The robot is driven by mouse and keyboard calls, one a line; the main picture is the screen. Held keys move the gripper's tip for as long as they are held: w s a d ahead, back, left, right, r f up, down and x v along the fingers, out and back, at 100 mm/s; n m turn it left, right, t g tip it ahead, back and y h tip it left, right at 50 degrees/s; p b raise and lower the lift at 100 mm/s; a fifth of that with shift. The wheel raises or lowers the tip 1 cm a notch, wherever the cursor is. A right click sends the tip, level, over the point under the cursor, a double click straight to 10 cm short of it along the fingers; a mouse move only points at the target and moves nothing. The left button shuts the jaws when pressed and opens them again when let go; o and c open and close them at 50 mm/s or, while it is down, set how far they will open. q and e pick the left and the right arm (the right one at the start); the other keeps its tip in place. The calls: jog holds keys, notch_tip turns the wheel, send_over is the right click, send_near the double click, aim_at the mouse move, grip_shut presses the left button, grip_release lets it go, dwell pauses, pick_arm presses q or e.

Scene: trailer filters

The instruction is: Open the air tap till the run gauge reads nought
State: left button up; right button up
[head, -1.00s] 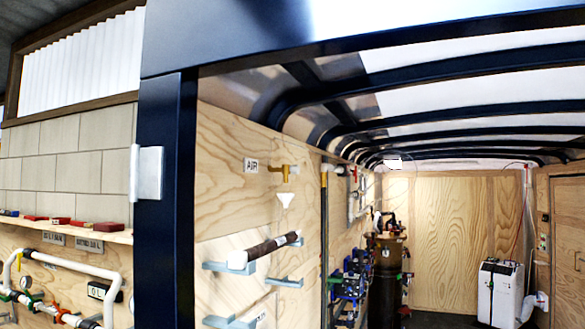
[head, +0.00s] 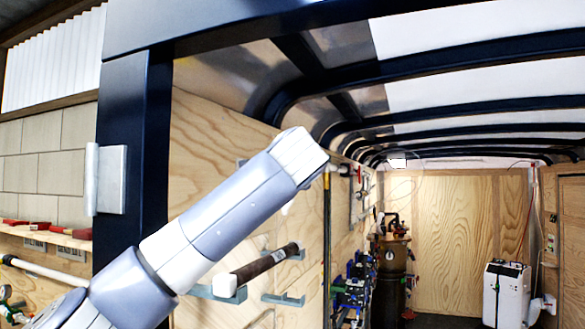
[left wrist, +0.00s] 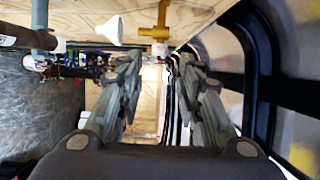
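The brass air tap (left wrist: 160,32) shows at the top of the left wrist view, fixed to the plywood wall, just beyond my left fingertips. Its handle position is not clear. In the head view my left arm hides the tap and most of its sign. My left gripper (left wrist: 160,68) is open and empty, its two fingers apart below the tap and not visibly touching it. In the head view it is hidden behind my arm. A small round gauge (head: 5,292) is cut by the left edge; its reading is too small to tell. My right gripper is in neither view.
A white funnel-shaped piece (left wrist: 122,30) is on the wall left of the tap. A dark pipe (head: 262,268) with a white end rests on blue-grey brackets below my arm. A dark blue door post (head: 135,150) stands left. A white machine (head: 503,293) stands back right.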

pick_arm(q)
jog(key=w+p, duration=0.6)
jog(key=w, duration=0.3)
jog(key=shift+a+p, duration=0.3)
jog(key=shift+a, duration=0.1)
jog(key=shift+w, duration=0.1)
jog(key=shift+c, duration=0.5)
jog(key=shift+f, duration=0.1)
grip_shut()
